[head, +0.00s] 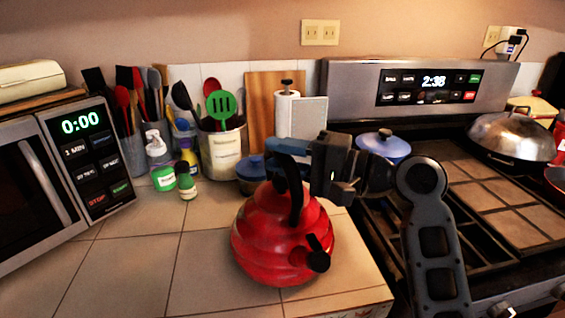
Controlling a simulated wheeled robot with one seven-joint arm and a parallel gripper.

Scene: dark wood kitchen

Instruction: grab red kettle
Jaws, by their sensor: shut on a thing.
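The red kettle (270,243) has a ribbed round body, a black arched handle and a black spout pointing to the lower right. It stands upright on, or just above, the tiled counter near the front right corner; I cannot tell which. My gripper (292,160) reaches in from the right at the top of the kettle. It is shut on the kettle's black handle. The fingertips are partly hidden by the handle and the gripper's own body.
A microwave (60,170) stands on the left. Soap bottles (160,165), a utensil crock (222,150), a paper towel roll (287,115) and a blue jar (250,172) are behind the kettle. A stove (470,180) with a blue pot (384,146) and a covered pan (512,137) is on the right. The front left counter is clear.

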